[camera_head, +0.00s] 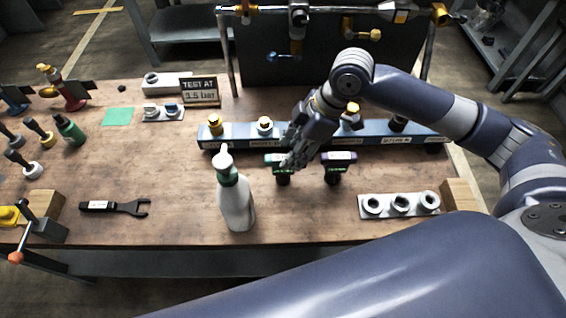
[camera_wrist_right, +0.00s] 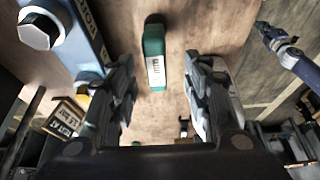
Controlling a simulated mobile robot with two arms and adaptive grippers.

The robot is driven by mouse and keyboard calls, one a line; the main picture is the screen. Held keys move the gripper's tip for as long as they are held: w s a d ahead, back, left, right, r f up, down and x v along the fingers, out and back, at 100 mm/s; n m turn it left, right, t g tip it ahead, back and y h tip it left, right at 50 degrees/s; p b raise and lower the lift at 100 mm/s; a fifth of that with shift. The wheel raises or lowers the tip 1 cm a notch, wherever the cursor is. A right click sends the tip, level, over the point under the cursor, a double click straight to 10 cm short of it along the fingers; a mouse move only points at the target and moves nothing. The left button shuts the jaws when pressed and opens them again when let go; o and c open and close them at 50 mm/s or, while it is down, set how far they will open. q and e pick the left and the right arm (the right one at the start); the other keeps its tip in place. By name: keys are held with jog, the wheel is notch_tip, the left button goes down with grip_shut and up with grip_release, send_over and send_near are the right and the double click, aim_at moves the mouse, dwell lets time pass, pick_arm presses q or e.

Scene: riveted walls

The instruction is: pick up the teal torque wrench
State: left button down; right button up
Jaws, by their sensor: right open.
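The teal torque wrench (camera_head: 276,158) has a teal top and a dark lower part in the head view. It is on the wooden bench just in front of the blue rack. In the right wrist view the teal wrench (camera_wrist_right: 154,55) shows a white label and lies between the two fingers, ahead of their tips. My right gripper (camera_head: 292,158) is open above and beside it, partly covering it; the open fingers also show in the right wrist view (camera_wrist_right: 160,80). I cannot tell if they touch it. A blue-grey arm with a dark end (camera_wrist_right: 270,35), perhaps my left, shows at upper right.
A purple-topped tool (camera_head: 338,158) stands close on the right of the teal one. A white spray bottle (camera_head: 236,203) stands to the left. The blue rack (camera_head: 240,139) is behind, and a plate with rings (camera_head: 385,213) is at front right.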

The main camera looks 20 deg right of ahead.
aim_at(284, 157)
jog(key=x, duration=0.1)
jog(key=p+x, duration=0.1)
jog(key=x, duration=0.2)
jog(key=shift+w+a+f, duration=0.2)
jog(key=shift+w+a, duration=0.05)
jog(key=shift+w, duration=0.1)
jog(key=shift+a+f, duration=0.1)
jog(key=shift+f, duration=0.1)
jog(key=shift+c, duration=1.1)
grip_shut()
pick_arm(q)
jog(key=shift+w+d+r, duration=0.1)
jog(key=shift+w+r, duration=0.8)
jog(key=shift+w, duration=0.05)
